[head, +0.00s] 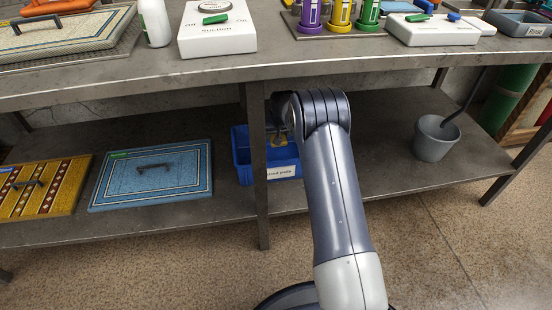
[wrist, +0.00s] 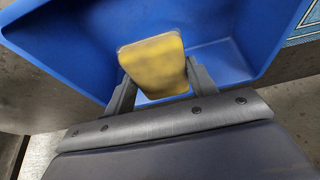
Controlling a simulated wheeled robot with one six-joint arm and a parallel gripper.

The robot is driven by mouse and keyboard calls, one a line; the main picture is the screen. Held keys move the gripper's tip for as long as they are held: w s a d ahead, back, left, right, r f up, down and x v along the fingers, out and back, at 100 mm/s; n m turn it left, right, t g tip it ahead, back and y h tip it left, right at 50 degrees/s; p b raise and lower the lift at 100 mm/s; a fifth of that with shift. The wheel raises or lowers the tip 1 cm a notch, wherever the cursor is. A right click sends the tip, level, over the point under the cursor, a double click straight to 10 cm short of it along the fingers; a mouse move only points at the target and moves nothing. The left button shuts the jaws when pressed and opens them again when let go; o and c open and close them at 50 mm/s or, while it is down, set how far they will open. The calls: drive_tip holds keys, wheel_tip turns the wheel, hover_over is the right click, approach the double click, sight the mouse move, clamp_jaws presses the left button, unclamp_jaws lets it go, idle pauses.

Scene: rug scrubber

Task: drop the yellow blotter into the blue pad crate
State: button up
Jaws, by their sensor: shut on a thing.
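The blue pad crate (head: 241,158) stands on the lower shelf, just right of the table leg in part, with a white label on its front. In the wrist view its open inside (wrist: 75,45) fills most of the upper picture. My gripper (wrist: 158,76) is shut on the yellow blotter (wrist: 153,58), one finger on each side. The blotter is over the crate's open inside; how high it is above the floor of the crate I cannot tell. In the head view my arm hides the crate's right part and most of the gripper.
A blue rug (head: 152,178) and a yellow patterned rug (head: 45,188) lie left on the lower shelf. A grey bucket (head: 436,139) stands at the right. The upper bench (head: 330,52) overhangs the crate, and a table leg (head: 259,180) stands in front of it.

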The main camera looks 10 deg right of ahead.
drive_tip(key=shift+f, duration=0.75)
drive_tip(key=o, duration=1)
drive_tip(key=shift+o, duration=0.2)
drive_tip(key=p+v, duration=0.2)
drive_tip(key=v, duration=0.5)
drive_tip(key=shift+s+r, duration=0.15)
drive_tip(key=shift+r, duration=0.1)
